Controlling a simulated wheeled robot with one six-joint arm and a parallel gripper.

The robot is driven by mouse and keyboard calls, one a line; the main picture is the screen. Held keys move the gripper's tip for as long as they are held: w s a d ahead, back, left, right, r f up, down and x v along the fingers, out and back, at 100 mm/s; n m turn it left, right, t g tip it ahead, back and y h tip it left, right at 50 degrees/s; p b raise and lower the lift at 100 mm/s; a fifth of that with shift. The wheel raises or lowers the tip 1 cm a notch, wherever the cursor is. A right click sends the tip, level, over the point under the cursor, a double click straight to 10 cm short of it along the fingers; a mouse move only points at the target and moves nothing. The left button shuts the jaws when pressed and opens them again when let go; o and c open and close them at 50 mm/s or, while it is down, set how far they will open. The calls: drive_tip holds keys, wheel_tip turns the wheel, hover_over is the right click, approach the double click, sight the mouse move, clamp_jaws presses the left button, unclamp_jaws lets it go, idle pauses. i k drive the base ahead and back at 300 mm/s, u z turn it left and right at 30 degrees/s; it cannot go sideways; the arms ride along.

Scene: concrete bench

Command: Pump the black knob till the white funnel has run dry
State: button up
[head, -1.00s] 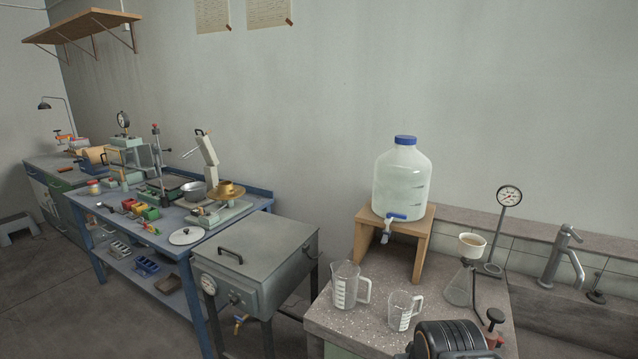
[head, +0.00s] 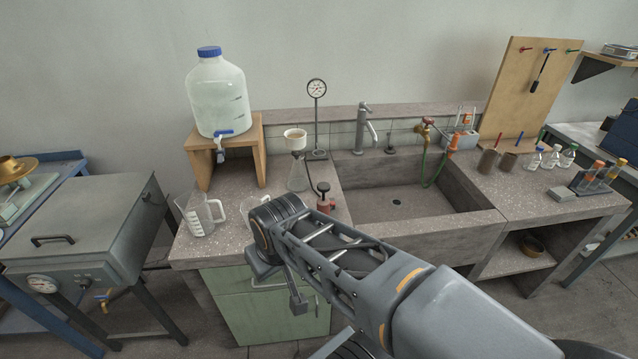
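The black knob (head: 323,187) tops a small red hand pump (head: 326,203) on the speckled counter, left of the sink. The white funnel (head: 295,135) sits upright on a clear conical flask (head: 298,174) just behind the pump. The funnel's inside looks pale brownish; the liquid level is too small to tell. My gripper (head: 279,284) is at the end of my arm, low in front of the counter, nearer to me than the knob and apart from it. My wrist covers much of it, so its fingers are not clear.
A dial gauge (head: 316,88) on a stand rises behind the flask. A large water bottle (head: 218,95) stands on a wooden stand (head: 250,160) to the left. A jug (head: 200,214) and a smaller beaker (head: 254,206) are near the front edge. The sink (head: 392,205) opens to the right.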

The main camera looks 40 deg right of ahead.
sight(324, 187)
drive_tip(key=z, duration=0.9)
drive_tip(key=i, duration=0.35)
drive_tip(key=u, duration=0.3)
